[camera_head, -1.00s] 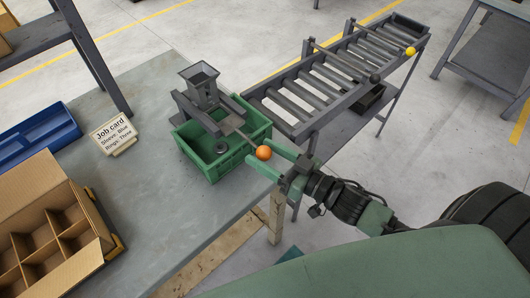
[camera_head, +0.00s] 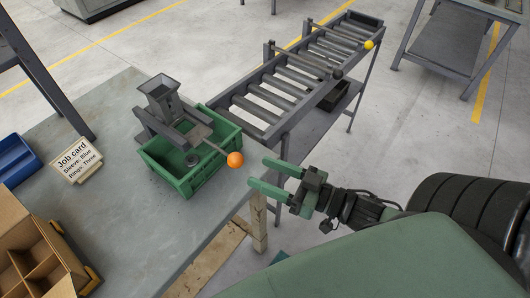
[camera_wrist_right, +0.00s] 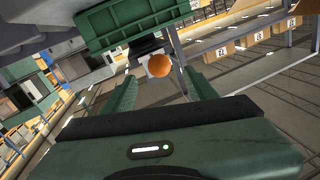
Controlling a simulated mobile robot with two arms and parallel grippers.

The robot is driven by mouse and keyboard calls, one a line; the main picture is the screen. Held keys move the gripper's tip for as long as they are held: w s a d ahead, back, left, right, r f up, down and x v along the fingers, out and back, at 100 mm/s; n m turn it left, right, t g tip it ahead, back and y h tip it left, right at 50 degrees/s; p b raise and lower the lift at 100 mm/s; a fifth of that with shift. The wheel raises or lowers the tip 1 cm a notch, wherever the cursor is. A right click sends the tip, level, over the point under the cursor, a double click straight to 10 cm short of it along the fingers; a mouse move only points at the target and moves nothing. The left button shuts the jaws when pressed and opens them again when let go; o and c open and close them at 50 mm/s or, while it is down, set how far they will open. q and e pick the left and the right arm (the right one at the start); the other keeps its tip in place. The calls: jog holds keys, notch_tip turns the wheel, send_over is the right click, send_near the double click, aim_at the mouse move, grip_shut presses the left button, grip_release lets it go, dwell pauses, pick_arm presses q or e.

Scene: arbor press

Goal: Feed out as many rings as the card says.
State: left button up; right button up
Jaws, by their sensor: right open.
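The job card (camera_head: 76,160) on the table reads "Sleeve: Blue, Rings: Three". A grey feeder (camera_head: 163,101) with a hopper and a lever stands over a green crate (camera_head: 201,177). The lever ends in an orange ball knob (camera_head: 235,160). A dark ring (camera_head: 192,160) lies inside the crate; whether others lie with it is hidden. My right gripper (camera_head: 258,171) is open and empty, just right of the knob and apart from it. In the right wrist view the knob (camera_wrist_right: 159,66) shows ahead, between the open fingers. My left gripper is out of view.
A divided cardboard box (camera_head: 35,262) and a blue bin (camera_head: 15,160) are at the left. The table's (camera_head: 145,235) middle is clear.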

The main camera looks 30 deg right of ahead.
dwell(0.3)
jog(key=c, duration=0.4)
jog(key=shift+s+m+p, duration=0.35)
jog(key=shift+m, duration=0.35)
jog(key=c, duration=0.5)
jog(key=s+m, duration=0.1)
jog(key=m, duration=0.1)
jog(key=s+m+h+p, duration=0.1)
jog(key=m, duration=0.1)
jog(key=s+m+t+h+p, duration=0.1)
jog(key=m, duration=0.1)
jog(key=shift+s+a+r, duration=0.1)
jog(key=shift+s+a, duration=0.1)
jog(key=shift+s, duration=0.05)
grip_shut()
jog(key=s+a+m+h+p, duration=0.1)
jog(key=s+m+h+p, duration=0.5)
jog(key=m, duration=0.6)
jog(key=w+a+y+b, duration=0.1)
jog(key=w+a+b, duration=0.1)
jog(key=w+b, duration=0.6)
jog(key=w, duration=0.4)
jog(key=shift+w+m, duration=0.15)
jog(key=shift+m, duration=0.25)
